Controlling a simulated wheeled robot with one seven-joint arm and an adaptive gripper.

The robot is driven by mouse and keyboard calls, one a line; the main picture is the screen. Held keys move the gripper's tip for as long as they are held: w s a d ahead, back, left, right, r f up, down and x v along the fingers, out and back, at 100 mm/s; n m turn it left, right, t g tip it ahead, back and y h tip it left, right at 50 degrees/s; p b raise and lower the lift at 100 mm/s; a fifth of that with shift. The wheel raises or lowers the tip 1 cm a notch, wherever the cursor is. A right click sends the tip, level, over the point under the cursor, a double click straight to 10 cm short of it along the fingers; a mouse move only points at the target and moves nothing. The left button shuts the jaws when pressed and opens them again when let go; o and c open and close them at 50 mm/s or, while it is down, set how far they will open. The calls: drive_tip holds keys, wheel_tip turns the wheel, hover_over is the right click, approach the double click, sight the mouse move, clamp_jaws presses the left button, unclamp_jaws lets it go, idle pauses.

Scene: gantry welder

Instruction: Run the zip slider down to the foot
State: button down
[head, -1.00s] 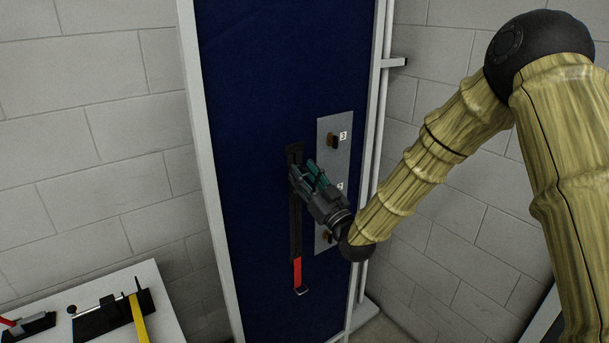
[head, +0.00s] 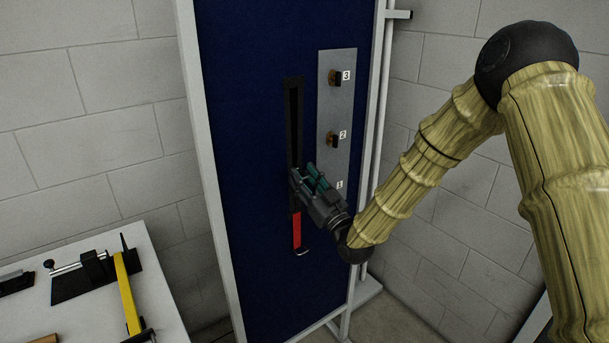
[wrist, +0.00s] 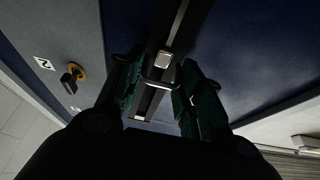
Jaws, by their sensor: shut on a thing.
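The zip is a dark vertical strip (head: 293,120) on a blue panel, with a red section (head: 297,232) and a small metal loop at its foot. My gripper (head: 300,176) is at the strip's lower part, a little above the red section. In the wrist view, the zip slider (wrist: 164,61), a small metal piece with a pull loop, sits on the track between my teal finger pads (wrist: 160,84). My gripper is shut on the slider. In the head view my fingers hide the slider.
A grey plate (head: 337,105) with knobs numbered 1 to 3 stands just right of the zip; knob 1 is hidden behind my gripper. A white table (head: 150,270) with clamps and a yellow-handled tool is at lower left. A white pipe runs along the panel's right side.

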wheel_tip(320, 180, down, 11)
drive_tip(key=b, duration=0.7)
drive_tip(key=shift+f, duration=0.15)
drive_tip(key=c, duration=0.9)
unclamp_jaws()
drive_tip(key=shift+f, duration=0.1)
drive_tip(key=shift+c, duration=0.2)
drive_tip(key=v, duration=1.2)
